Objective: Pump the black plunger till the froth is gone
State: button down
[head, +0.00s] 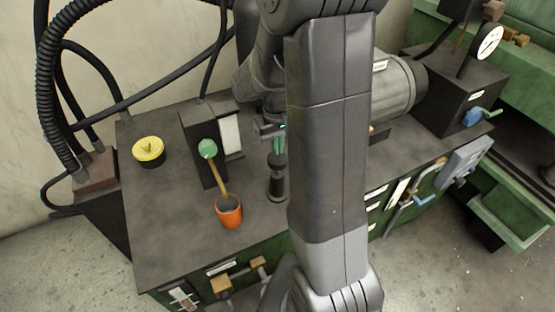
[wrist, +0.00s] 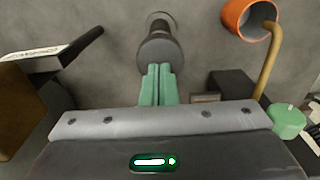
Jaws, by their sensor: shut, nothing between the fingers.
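The black plunger (head: 276,183) stands upright on the dark bench top, just left of my arm. In the wrist view its round black top (wrist: 160,50) lies right at my fingertips. My gripper (head: 278,152) is above the plunger, pointing down. Its green fingers (wrist: 158,68) are shut together with nothing between them. I cannot tell whether the fingertips touch the plunger's top. No froth can be made out in either view. Part of the bench behind my arm is hidden.
An orange cup (head: 229,213) with a green-knobbed tan stick (head: 222,184) stands left of the plunger. A dark block (head: 199,152) with a pale panel (head: 231,134) is behind it. A yellow-topped pot (head: 148,150) sits farther left. A grey cylinder (head: 388,88) lies right of my arm.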

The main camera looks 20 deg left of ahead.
aim_at(278, 158)
jog(key=shift+f+b, duration=2.15)
jog(key=shift+f, duration=0.7)
jog(key=shift+r, duration=0.1)
notch_tip(278, 158, up, 6)
jog(key=p, duration=0.4)
jog(key=shift+f, duration=0.2)
